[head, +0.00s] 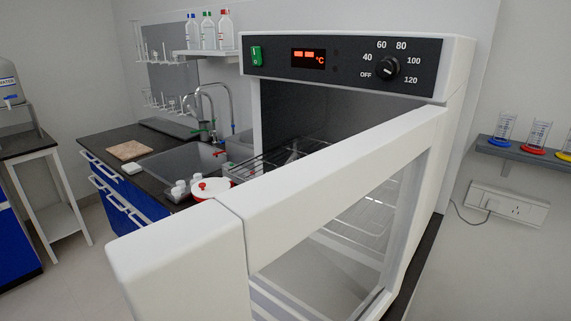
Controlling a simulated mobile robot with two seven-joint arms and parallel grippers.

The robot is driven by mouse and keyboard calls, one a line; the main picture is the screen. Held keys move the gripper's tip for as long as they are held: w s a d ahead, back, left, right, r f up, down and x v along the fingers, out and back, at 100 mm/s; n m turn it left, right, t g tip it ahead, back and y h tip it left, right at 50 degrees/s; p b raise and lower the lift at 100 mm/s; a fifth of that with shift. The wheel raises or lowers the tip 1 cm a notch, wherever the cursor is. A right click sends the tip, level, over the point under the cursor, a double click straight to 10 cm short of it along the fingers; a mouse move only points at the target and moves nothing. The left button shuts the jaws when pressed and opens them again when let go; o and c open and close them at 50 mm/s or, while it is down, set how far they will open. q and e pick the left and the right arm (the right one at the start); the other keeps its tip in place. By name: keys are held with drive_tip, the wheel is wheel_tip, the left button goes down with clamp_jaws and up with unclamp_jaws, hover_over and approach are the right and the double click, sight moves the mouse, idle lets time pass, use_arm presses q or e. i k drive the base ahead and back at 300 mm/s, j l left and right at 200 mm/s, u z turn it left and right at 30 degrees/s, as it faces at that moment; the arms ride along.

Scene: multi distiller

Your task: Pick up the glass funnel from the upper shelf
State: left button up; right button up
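A white drying oven (350,35) stands at centre right with its door (330,170) open towards me. Inside, an upper wire shelf (262,163) shows above the door's top edge. A small pale, glassy shape (293,154) sits on that shelf, partly hidden by the door. It may be the glass funnel, but it is too small and too covered to be sure. Lower wire shelving (372,222) shows through the door's glass. Neither of my grippers is in view.
The open door blocks the front of the oven. To the left is a dark bench (150,155) with a sink, tap (212,105) and red-and-white container (211,188). Bottles (208,32) stand on a wall shelf. Measuring cylinders (537,135) stand at right.

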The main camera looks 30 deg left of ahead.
sight(294, 156)
drive_tip(key=u, duration=0.95)
drive_tip(key=i+l, duration=0.1)
drive_tip(key=l, duration=0.2)
drive_tip(key=i+u, duration=0.05)
